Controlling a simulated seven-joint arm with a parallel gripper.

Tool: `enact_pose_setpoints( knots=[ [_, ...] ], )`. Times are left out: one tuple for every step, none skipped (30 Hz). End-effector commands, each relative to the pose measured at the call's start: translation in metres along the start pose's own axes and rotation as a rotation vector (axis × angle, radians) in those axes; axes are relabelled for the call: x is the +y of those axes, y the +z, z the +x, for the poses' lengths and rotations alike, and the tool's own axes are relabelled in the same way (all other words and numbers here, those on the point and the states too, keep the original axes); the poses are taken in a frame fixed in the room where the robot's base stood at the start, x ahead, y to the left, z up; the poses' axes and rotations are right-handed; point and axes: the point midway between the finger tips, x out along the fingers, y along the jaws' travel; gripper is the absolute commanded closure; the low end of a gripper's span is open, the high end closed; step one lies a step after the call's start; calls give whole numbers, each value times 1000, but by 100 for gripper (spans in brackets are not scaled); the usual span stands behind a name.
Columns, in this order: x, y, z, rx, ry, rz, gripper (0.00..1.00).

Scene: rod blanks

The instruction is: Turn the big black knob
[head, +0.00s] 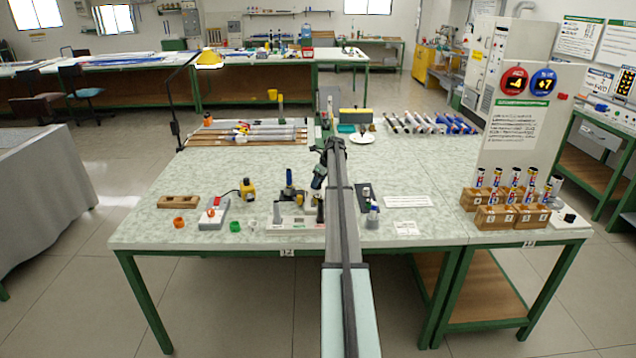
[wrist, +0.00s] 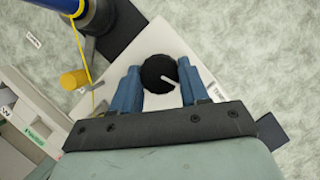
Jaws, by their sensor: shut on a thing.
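The big black knob (wrist: 157,74) is round with a white pointer line, and it sits on a pale wedge-shaped plate (wrist: 152,43) in the wrist view. The pointer slants toward the right finger. My gripper (wrist: 158,88) has its two blue fingers on either side of the knob, shut on it. In the head view my arm reaches straight out over the bench, with my gripper (head: 321,168) near the middle. I cannot make out the knob there; my arm and gripper probably cover it.
In the wrist view a dark blue and yellow part (wrist: 95,14) with a yellow cord stands close at upper left, beside a yellow cylinder (wrist: 75,79). The bench's left middle is clear.

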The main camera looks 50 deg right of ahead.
Motion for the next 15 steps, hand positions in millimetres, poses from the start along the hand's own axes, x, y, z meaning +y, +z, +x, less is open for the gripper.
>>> enact_pose_setpoints(
  knots=[
    [0, 0, 0, 0, 1, 0, 86],
    [0, 0, 0, 0, 1, 0, 86],
    [0, 0, 0, 0, 1, -1, 86],
    [0, 0, 0, 0, 2, -2, 86],
    [0, 0, 0, 0, 3, -5, 86],
    [0, 0, 0, 0, 5, -10, 86],
    [0, 0, 0, 0, 7, -15, 86],
    [0, 0, 0, 0, 10, -22, 86],
    [0, 0, 0, 0, 14, -32, 86],
    [-1, 0, 0, 0, 18, -42, 86],
    [-1, 0, 0, 0, 23, -55, 86],
    [-1, 0, 0, 0, 32, -72, 86],
    [-1, 0, 0, 0, 39, -89, 86],
    [-2, 0, 0, -1, 46, -105, 86],
    [-2, 1, 0, -1, 56, -130, 86]
  ],
)
